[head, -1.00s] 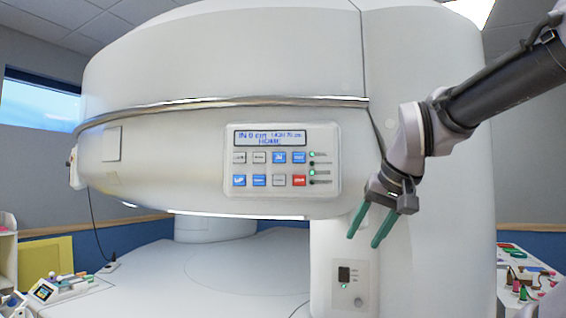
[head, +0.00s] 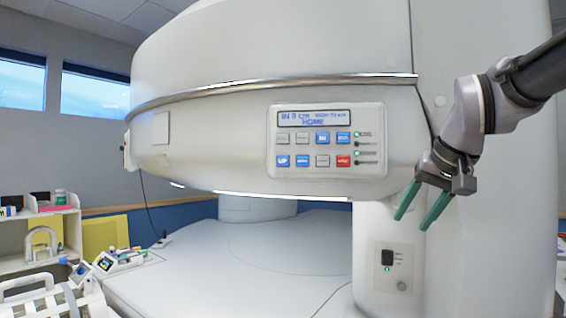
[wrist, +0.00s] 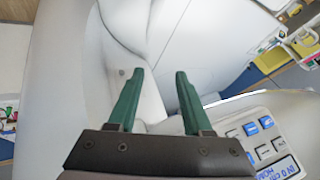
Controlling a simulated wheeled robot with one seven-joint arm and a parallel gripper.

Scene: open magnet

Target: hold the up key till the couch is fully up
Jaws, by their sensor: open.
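The control panel (head: 326,140) is on the side of the white magnet, with a lit display (head: 313,118) reading "IN 0 cm" and "HOME". The blue UP key (head: 283,161) is at the panel's lower left, and a red key (head: 343,161) is at its lower right. My gripper (head: 418,218) is open and empty, to the right of and below the panel, apart from it. Its green fingers point down. In the wrist view my gripper (wrist: 160,98) shows both fingers spread, with the panel (wrist: 262,145) at lower right. The couch (head: 250,262) lies under the magnet.
A shelf (head: 40,240) and a white basket (head: 50,295) stand at left, with small items (head: 120,260) on a surface beside the couch.

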